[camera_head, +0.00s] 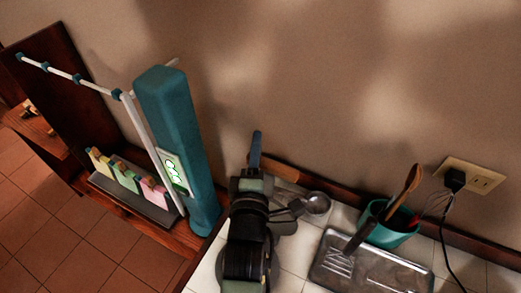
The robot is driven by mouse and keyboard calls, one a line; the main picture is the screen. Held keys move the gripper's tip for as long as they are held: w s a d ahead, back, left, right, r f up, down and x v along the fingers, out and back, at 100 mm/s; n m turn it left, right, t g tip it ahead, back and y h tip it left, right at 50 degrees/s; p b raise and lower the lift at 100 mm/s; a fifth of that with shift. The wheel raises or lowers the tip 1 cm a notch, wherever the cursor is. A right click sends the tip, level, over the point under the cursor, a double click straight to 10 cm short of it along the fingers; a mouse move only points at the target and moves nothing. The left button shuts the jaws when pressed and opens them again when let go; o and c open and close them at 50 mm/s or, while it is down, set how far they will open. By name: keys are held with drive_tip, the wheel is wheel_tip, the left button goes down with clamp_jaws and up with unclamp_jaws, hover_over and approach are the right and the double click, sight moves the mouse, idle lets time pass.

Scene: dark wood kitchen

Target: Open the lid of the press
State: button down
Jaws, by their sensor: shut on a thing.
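A small round metal piece (316,203) stands on the white tiled counter and appears to be part of the press. A grey rounded piece (284,227) lies just left of it, partly covered by my arm. My gripper (292,209) is seen from above, close against the left side of the round metal piece. It is shut on part of the press, but my dark wrist hides most of the fingers and the exact grasp. I cannot tell from this view how far the lid is raised.
A metal tray (405,270) with a dark-handled utensil is at the lower right. Behind it stands a teal cup (388,233) holding a wooden spoon and whisk. A plug and cord hang from the wall outlet (478,176). A tall teal post (180,140) stands left of the counter.

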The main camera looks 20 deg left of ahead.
drive_tip(key=c, duration=0.6)
unclamp_jaws()
drive_tip(key=b+v, duration=0.3)
drive_tip(key=v, duration=1)
drive_tip(key=shift+b, duration=0.35)
